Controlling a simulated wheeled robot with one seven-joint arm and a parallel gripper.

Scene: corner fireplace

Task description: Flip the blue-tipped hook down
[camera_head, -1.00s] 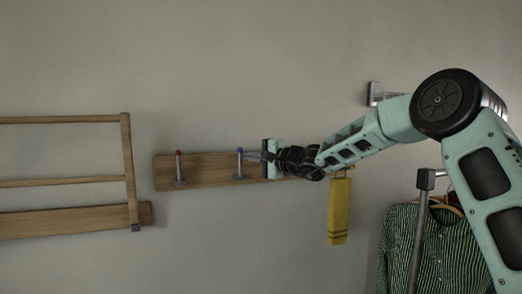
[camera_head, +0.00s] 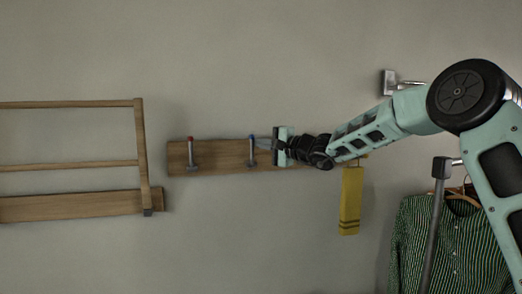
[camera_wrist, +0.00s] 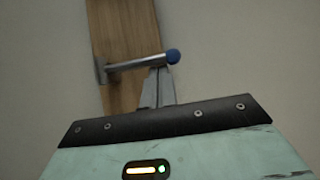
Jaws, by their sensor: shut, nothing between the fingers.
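The blue-tipped hook (camera_head: 252,151) is a grey peg on the wooden wall board (camera_head: 215,157). It stands upright with its blue tip at the top. In the wrist view the hook (camera_wrist: 135,63) lies across the picture, its base on the board at left and its blue tip at right. My gripper (camera_head: 263,143) is at the right of the hook, near its upper part. In the wrist view my gripper's fingers (camera_wrist: 158,82) are together and empty, with their tips right by the peg just below the blue tip. I cannot tell whether they touch it.
A red-tipped hook (camera_head: 191,153) stands upright further left on the board. A yellow towel (camera_head: 350,202) hangs below the board's right end. A wooden rack (camera_head: 143,150) is at left. A striped shirt (camera_head: 455,245) hangs at lower right. The wall above the board is clear.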

